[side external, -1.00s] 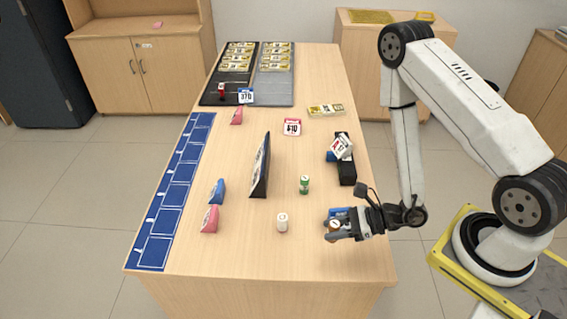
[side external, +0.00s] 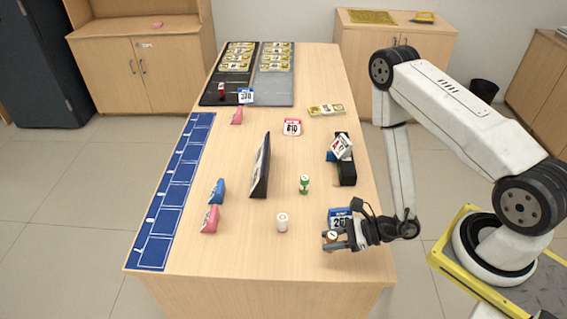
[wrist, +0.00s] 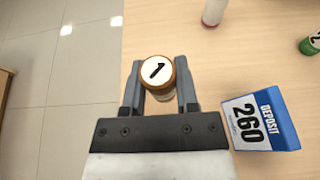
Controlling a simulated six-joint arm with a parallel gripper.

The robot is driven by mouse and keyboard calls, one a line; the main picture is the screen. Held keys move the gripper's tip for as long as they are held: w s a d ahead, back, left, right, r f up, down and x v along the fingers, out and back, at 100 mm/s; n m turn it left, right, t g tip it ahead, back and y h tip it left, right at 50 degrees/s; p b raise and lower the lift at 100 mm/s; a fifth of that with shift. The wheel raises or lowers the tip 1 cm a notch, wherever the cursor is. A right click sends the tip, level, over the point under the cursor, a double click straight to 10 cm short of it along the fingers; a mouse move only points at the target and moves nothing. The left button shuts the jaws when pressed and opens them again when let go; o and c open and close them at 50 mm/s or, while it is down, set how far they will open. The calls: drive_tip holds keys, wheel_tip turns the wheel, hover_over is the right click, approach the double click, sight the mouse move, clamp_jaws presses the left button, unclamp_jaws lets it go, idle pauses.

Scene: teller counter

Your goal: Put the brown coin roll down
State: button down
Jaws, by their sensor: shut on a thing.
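The brown coin roll (wrist: 157,72), with a white end marked 1, is upright between the two fingers of my gripper (wrist: 159,88) in the wrist view. In the side external view my gripper (side external: 340,241) is shut on the brown coin roll (side external: 331,237) near the front right corner of the counter (side external: 240,257). I cannot tell whether the roll's bottom touches the counter.
A blue deposit card marked 260 (wrist: 262,120) stands right beside my gripper. A white-topped roll (side external: 282,222) and a green roll (side external: 304,184) stand to the left. A dark wedge-shaped stand (side external: 260,168) is beyond them. The front middle counter is clear.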

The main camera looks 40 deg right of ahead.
drive_tip(key=shift+f, duration=1.7)
drive_tip(key=shift+f, duration=0.15)
drive_tip(key=shift+c, duration=1.8)
unclamp_jaws()
drive_tip(key=shift+s+r, duration=0.1)
drive_tip(key=shift+r, duration=0.1)
drive_tip(key=shift+v, duration=5.9)
drive_tip(key=shift+r, duration=0.1)
